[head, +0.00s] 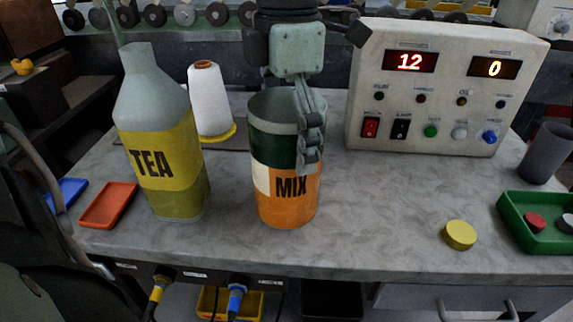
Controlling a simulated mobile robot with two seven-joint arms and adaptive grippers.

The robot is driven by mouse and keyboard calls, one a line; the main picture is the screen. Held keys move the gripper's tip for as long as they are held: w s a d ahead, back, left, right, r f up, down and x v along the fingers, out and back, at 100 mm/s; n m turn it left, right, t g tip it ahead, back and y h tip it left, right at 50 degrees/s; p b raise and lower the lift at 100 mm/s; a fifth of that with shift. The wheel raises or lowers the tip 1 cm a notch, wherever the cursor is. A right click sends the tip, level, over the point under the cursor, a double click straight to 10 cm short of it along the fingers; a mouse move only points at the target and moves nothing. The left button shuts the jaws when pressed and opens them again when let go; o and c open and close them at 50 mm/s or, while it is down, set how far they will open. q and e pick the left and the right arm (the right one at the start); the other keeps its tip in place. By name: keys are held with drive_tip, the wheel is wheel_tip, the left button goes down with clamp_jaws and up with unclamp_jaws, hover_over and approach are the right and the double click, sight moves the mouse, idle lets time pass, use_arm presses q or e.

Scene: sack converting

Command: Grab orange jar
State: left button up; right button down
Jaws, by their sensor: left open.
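The orange jar (287,205) stands upright on the grey worktop. It has a grey open top, a dark green band, a white patch and an orange lower part marked MIX. My left gripper (308,140) is at the jar's upper right side, its fingers pointing down across the rim. It is open. One finger shows in front of the jar's wall; the other finger is hidden, and I cannot tell whether either touches the jar. My right gripper is not in view.
A TEA bottle (160,150) and white thread cone (210,100) stand left of the jar. A control box (435,90) stands behind right. A yellow disc (460,235), green tray (535,241) and grey cup (546,153) are at right.

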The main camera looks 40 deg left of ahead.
use_arm(q)
drive_tip(key=c, duration=1.7)
drive_tip(key=shift+r, duration=0.15)
